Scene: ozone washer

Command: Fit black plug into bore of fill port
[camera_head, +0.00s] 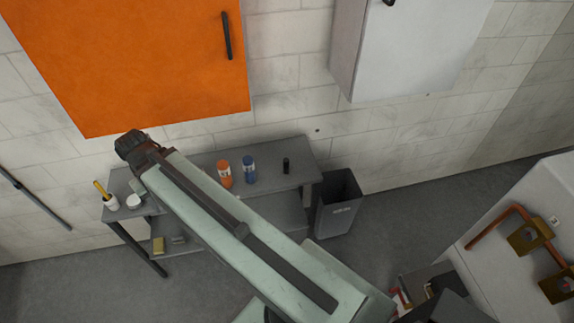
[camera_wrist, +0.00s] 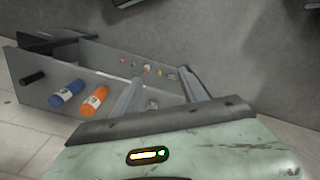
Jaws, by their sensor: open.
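A small black cylinder (camera_head: 286,166) stands upright on the right part of the grey bench (camera_head: 262,180); it also shows at the left of the wrist view (camera_wrist: 33,77). I cannot tell whether it is the black plug. I cannot make out a fill port with a bore. My gripper (camera_wrist: 162,77) shows in the wrist view with its two fingers spread and nothing seen between them, over the bench's other end from the black cylinder. In the head view I cannot make out its fingers.
An orange bottle (camera_head: 224,173) and a blue bottle (camera_head: 249,169) stand on the bench near my arm. A dark bin (camera_head: 338,203) stands right of the bench. An orange cabinet (camera_head: 150,60) hangs above.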

